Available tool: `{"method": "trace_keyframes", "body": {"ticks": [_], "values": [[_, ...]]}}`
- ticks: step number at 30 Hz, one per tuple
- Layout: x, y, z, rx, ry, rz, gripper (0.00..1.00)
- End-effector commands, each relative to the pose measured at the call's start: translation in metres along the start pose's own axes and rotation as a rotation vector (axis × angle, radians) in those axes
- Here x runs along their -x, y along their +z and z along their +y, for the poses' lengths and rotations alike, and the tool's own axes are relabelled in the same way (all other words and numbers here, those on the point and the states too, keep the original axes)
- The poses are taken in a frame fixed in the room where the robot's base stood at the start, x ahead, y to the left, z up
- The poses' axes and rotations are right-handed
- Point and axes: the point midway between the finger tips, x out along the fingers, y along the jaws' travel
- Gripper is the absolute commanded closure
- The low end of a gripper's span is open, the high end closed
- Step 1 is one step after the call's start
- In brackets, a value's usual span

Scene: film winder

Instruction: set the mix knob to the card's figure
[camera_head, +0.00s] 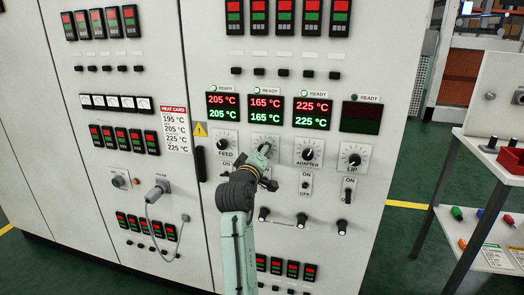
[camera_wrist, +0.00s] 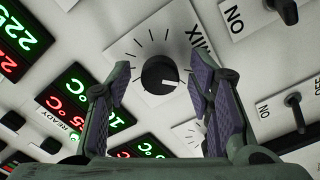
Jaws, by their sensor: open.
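The black mix knob (camera_wrist: 160,73) sits on a white dial plate in the wrist view, its white pointer mark toward the lower right of the picture. In the head view my arm mostly hides it. My gripper (camera_head: 265,153) is in front of the mix dial; in the wrist view its open fingers (camera_wrist: 159,84) stand on either side of the knob with gaps. The heat card (camera_head: 174,130) lists 195, 205, 225 and 225 °C from top to bottom. The display above the mix dial (camera_head: 266,109) reads 165 °C in red and 165 °C in green, with a READY lamp.
The feed knob (camera_head: 220,144) is left of my gripper; the adapter knob (camera_head: 308,153) and lip knob (camera_head: 354,159) are right. Toggle switches lie below the dials. The lip display (camera_head: 361,117) is dark. A side table (camera_head: 499,165) stands at the right.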

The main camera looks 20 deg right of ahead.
Motion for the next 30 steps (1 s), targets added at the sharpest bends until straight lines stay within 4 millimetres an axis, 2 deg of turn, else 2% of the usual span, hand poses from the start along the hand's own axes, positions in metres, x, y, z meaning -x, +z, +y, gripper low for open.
{"method": "trace_keyframes", "body": {"ticks": [5, 26, 30], "values": [[0.0001, 0.0001, -0.0001, 0.000, 0.000, 0.000, 0.52], [0.0004, 0.0000, -0.0006, 0.000, -0.001, 0.000, 0.98], [0.0005, 0.0000, -0.0008, -0.002, -0.001, 0.000, 1.00]]}}
